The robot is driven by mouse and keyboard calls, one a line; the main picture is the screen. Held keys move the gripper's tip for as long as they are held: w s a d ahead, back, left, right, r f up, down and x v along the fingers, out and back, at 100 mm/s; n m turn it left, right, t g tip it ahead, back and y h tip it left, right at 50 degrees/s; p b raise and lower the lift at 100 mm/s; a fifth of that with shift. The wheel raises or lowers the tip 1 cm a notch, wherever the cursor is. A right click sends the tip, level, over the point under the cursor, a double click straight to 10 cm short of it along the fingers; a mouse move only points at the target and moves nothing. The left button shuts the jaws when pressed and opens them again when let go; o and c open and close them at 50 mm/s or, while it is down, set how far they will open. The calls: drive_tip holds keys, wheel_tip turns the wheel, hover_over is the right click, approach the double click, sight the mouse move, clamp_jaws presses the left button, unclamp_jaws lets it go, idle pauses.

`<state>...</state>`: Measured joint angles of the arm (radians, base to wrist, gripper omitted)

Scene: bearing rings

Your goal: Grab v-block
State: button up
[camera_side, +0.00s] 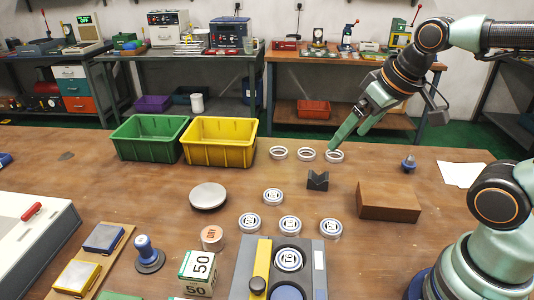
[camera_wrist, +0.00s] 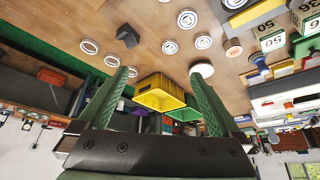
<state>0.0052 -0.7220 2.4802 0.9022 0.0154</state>
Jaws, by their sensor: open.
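The v-block (camera_side: 318,180) is a small dark block with a notch in its top. It sits on the wooden table, left of the brown box and just in front of the row of open rings. It also shows in the wrist view (camera_wrist: 127,36), toward the upper left, outside the space between my fingers. My gripper (camera_side: 350,133) has green fingers and hangs above the rightmost open ring, behind and above the v-block. In the wrist view my gripper (camera_wrist: 160,90) has its two fingers wide apart with nothing held between them.
Open rings (camera_side: 306,154) stand behind the v-block. Labelled rings (camera_side: 290,225) lie in front. A brown box (camera_side: 388,200) is close on the right. Yellow (camera_side: 220,142) and green (camera_side: 148,138) bins stand at back left. A round silver plate (camera_side: 208,196) lies left, with clear table around it.

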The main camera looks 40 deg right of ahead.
drive_tip(key=w+d+f+m+g, duration=0.3)
drive_tip(key=w+d+m, duration=0.2)
drive_tip(key=w, duration=0.3)
drive_tip(key=m+g, duration=0.3)
drive_tip(key=m, duration=0.2)
hover_over(318, 180)
wheel_tip(318, 180, down, 10)
wheel_tip(318, 180, down, 12)
drive_tip(key=shift+a+r, duration=0.1)
drive_tip(key=shift+r, duration=0.05)
drive_tip(key=shift+c, duration=0.3)
clamp_jaws()
